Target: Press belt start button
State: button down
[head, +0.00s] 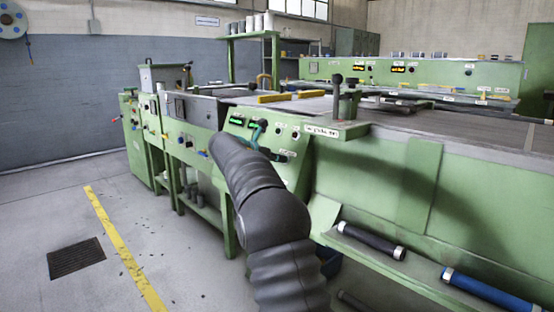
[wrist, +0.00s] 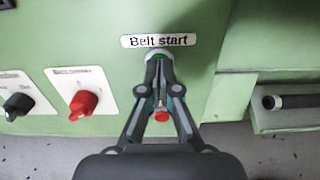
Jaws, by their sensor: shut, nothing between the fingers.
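The "Belt start" label (wrist: 158,41) is on the green panel (wrist: 215,22) in the wrist view. My gripper (wrist: 159,57) is shut and empty, with its fingertips just below the label. The fingertips cover the spot under the label, so the start button is mostly hidden and I cannot tell whether they touch it. A red button (wrist: 162,116) shows between the finger links, lower down. In the head view my dark sleeved arm reaches to the green control panel, where the labels are too small to read surely.
A red rotary knob (wrist: 83,104) and a black knob (wrist: 18,106) sit left of my gripper. A blue roller (head: 482,290) and a black roller (head: 372,240) lie on a low shelf at the right. Open floor with a yellow line (head: 124,250) is at the left.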

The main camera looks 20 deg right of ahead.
jog(key=shift+w+d+p, duration=0.15)
jog(key=shift+d+p, duration=0.3)
jog(key=shift+p, duration=0.55)
jog(key=shift+w+d+f, duration=0.1)
jog(key=shift+d+f, duration=0.15)
jog(key=shift+d, duration=0.05)
jog(key=p+v, duration=0.2)
jog(key=v, duration=1.2)
jog(key=shift+a+p, duration=0.2)
jog(key=shift+p, duration=0.1)
